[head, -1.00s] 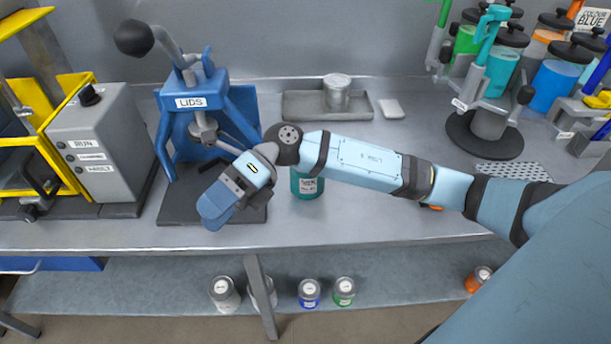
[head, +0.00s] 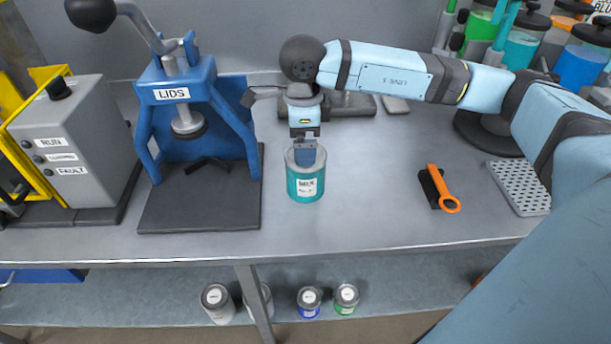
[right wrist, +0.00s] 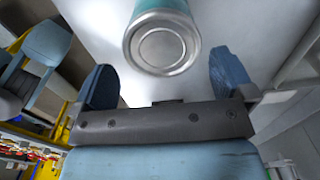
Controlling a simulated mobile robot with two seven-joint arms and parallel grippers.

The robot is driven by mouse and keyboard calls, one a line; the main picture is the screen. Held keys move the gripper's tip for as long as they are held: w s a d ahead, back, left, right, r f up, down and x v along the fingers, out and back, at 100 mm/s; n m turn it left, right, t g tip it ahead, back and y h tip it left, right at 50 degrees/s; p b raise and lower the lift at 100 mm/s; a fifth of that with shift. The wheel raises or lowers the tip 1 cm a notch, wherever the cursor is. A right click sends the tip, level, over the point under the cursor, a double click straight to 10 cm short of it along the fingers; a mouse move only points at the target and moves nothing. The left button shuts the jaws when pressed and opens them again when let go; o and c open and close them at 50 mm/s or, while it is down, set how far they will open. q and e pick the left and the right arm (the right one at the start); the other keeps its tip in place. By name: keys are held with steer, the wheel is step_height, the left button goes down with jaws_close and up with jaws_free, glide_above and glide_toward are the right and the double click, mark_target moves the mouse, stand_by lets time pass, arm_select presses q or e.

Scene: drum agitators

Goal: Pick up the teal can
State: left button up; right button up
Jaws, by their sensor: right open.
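The teal can (head: 305,187) stands upright on the grey bench, with a white label on its front and a metal top. My right gripper (head: 307,152) points down over it, and its fingers cover part of the can's top in the head view. In the right wrist view the gripper (right wrist: 163,82) is open, with its two blue fingers wide apart. The can (right wrist: 162,42) shows there end-on, in line with the gap between the fingers, with nothing gripped. Whether the fingertips reach below the can's rim cannot be told. My left gripper is not in view.
A blue lid press (head: 187,85) stands left of the can on a dark base. An orange-handled tool (head: 440,188) and a perforated plate (head: 520,188) lie to the right. Several cans, one with a blue band (head: 309,303), stand on the lower shelf. The bench between can and tool is clear.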

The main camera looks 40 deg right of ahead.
mark_target(306, 173)
steer(key=f, duration=0.7)
steer(key=shift+d+f, duration=0.25)
steer(key=shift+c, duration=0.5)
steer(key=shift+r, duration=0.1)
steer(key=c, duration=0.7)
